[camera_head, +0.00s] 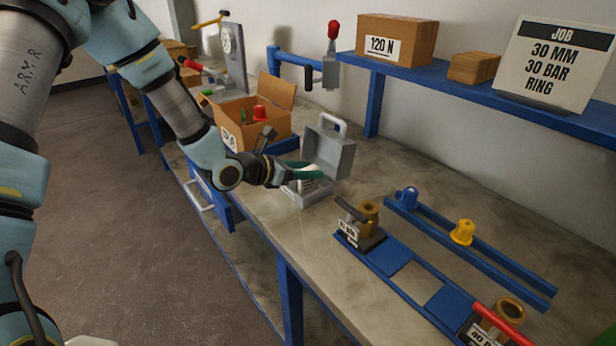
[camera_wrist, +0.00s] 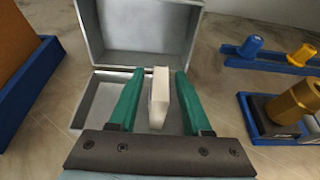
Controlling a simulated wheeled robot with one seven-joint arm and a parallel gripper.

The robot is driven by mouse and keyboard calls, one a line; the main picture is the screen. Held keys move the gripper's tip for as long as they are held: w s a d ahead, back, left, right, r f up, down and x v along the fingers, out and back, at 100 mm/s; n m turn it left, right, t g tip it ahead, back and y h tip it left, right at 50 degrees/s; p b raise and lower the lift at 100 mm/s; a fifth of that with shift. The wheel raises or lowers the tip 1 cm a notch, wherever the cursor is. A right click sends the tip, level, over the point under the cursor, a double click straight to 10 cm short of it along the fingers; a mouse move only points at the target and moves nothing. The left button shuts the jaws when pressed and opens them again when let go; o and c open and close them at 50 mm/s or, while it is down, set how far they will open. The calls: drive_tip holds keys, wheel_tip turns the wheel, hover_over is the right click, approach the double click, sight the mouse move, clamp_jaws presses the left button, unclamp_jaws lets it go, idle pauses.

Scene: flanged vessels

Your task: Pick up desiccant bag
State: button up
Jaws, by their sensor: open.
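The desiccant bag (camera_wrist: 160,92) looks like a small white upright packet inside an open grey metal box (camera_wrist: 102,100). My gripper (camera_wrist: 158,85) has two green fingers, which are open on either side of the bag in the wrist view. Gaps show between the bag and both fingers. In the head view my gripper (camera_head: 318,170) reaches over the grey box (camera_head: 339,155), whose lid with a handle stands raised. The fingers cover much of the box's inside there, and only a little of the white bag shows.
A cardboard box (camera_head: 285,93) with small items stands left of the grey box. On the right are a blue fixture (camera_head: 387,262) with brass parts and a rail with a blue knob (camera_head: 407,196) and a yellow knob (camera_head: 463,232). A blue shelf (camera_head: 450,85) runs above.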

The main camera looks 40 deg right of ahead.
drive_tip(key=shift+p+x, duration=0.5)
drive_tip(key=shift+x, duration=1.15)
clamp_jaws()
